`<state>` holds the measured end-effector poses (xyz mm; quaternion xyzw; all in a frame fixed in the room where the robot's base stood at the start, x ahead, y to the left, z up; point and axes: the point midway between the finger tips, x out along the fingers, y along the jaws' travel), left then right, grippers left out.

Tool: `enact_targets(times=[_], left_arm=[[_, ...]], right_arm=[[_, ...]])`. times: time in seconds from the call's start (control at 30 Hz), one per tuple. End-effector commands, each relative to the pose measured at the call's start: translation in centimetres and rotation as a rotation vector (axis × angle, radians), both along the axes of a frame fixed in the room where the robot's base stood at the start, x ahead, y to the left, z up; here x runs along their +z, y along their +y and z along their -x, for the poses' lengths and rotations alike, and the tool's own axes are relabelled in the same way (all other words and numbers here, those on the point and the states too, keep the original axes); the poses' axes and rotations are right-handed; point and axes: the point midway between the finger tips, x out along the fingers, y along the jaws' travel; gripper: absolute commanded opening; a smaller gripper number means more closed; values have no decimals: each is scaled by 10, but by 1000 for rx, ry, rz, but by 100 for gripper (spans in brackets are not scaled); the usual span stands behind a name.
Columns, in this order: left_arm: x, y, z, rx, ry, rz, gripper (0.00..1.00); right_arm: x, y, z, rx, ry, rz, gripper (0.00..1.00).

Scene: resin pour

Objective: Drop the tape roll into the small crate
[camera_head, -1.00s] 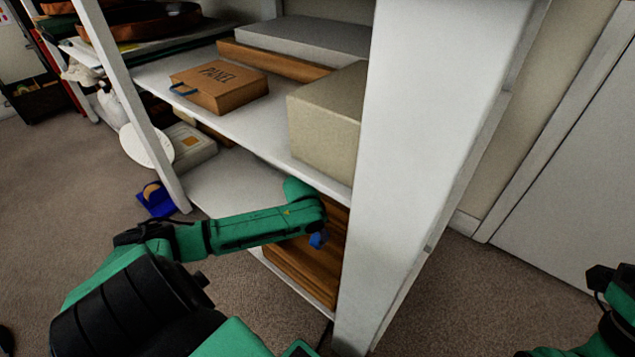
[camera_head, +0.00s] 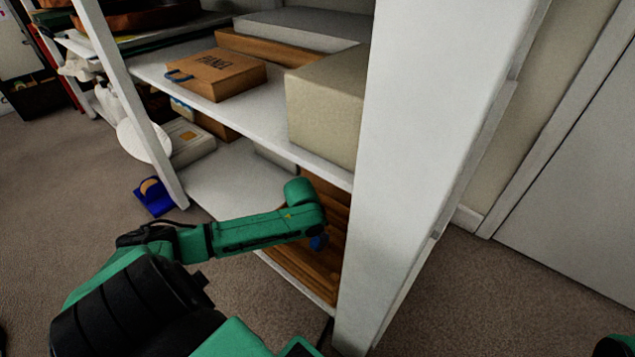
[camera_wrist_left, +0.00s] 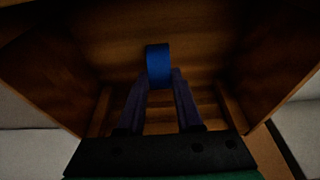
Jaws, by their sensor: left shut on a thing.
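The blue tape roll (camera_wrist_left: 158,64) is held between the fingertips of my left gripper (camera_wrist_left: 160,80) in the left wrist view. The roll is over the inside of the small brown wooden crate (camera_wrist_left: 245,55), whose walls rise on both sides. I cannot tell whether the roll touches the crate floor. In the head view the crate (camera_head: 290,275) stands on the low shelf, partly hidden by my left arm and the white post. A small blue patch shows at the end of my left arm there; the fingers are not clear. My right gripper is out of view.
The white shelf post (camera_head: 420,140) stands close right of the crate. Above are the middle shelf (camera_head: 150,70), a beige box (camera_head: 325,105) and a PANEL box (camera_head: 215,75). A blue object (camera_head: 153,197) lies on the floor at left. The carpet in front is clear.

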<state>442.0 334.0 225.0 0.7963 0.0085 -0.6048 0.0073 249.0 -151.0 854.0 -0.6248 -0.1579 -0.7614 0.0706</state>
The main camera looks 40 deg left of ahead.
Motion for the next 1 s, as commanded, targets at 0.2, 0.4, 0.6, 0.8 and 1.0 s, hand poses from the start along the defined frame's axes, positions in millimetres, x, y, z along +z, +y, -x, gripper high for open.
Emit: enact_targets(times=[0.2, 0.4, 0.6, 0.8, 1.0], left_arm=[[-6, 0, 0, 1, 1, -1, 0], [-11, 0, 0, 0, 1, 0, 0], [-12, 0, 0, 0, 0, 0, 64], [-12, 0, 0, 0, 0, 0, 64], [-4, 1, 0, 0, -2, -2, 64]], right_arm=[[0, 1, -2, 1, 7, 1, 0], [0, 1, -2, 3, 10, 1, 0], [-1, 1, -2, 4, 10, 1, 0], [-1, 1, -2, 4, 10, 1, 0], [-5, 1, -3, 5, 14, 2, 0]])
